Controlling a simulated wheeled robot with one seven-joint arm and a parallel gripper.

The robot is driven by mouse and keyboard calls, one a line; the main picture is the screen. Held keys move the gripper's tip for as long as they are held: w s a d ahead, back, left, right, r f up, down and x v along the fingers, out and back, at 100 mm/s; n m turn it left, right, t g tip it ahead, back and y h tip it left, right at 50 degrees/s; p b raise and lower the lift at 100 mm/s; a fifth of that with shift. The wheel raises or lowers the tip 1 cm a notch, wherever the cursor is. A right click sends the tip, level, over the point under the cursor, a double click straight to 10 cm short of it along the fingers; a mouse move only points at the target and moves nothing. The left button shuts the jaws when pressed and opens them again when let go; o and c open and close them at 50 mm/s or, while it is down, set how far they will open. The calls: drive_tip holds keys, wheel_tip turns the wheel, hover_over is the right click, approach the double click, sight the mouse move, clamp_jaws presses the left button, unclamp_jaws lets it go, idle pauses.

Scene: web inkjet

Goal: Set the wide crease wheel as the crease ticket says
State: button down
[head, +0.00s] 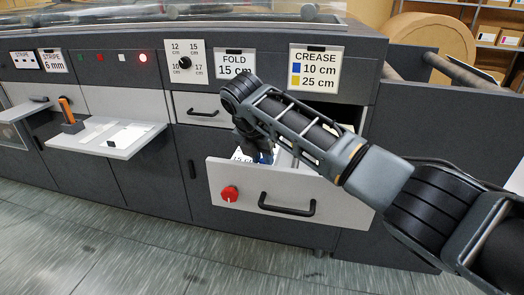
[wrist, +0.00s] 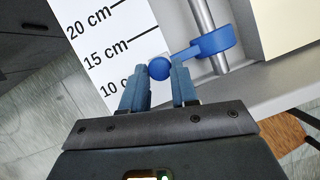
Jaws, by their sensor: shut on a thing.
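The crease ticket (head: 314,70) on the machine's front shows a blue square with 10 cm and a yellow square with 25 cm. In the wrist view, a blue collar (wrist: 215,42) sits around a metal rod, with an arm ending in a round blue knob (wrist: 159,68). A white scale (wrist: 105,40) beside it reads 10, 15 and 20 cm; the knob is near the 10 cm line, partly covering that end. My gripper (wrist: 164,76) is shut on the knob. In the head view it reaches into the open drawer (head: 330,192). No yellow wheel is visible.
The drawer front has a red knob (head: 229,194) and a black handle (head: 287,207). A fold ticket (head: 234,65) reads 15 cm, beside a dial (head: 184,62). A grey shelf (head: 120,140) juts out at left. The floor in front is clear.

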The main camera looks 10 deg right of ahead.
drive_tip(key=c, duration=0.9)
unclamp_jaws()
drive_tip(key=shift+s+a, duration=0.1)
drive_tip(key=shift+s, duration=0.1)
drive_tip(key=shift+o, duration=0.2)
drive_tip(key=v, duration=0.7)
drive_tip(key=shift+r, duration=0.35)
drive_tip(key=shift+a, duration=0.1)
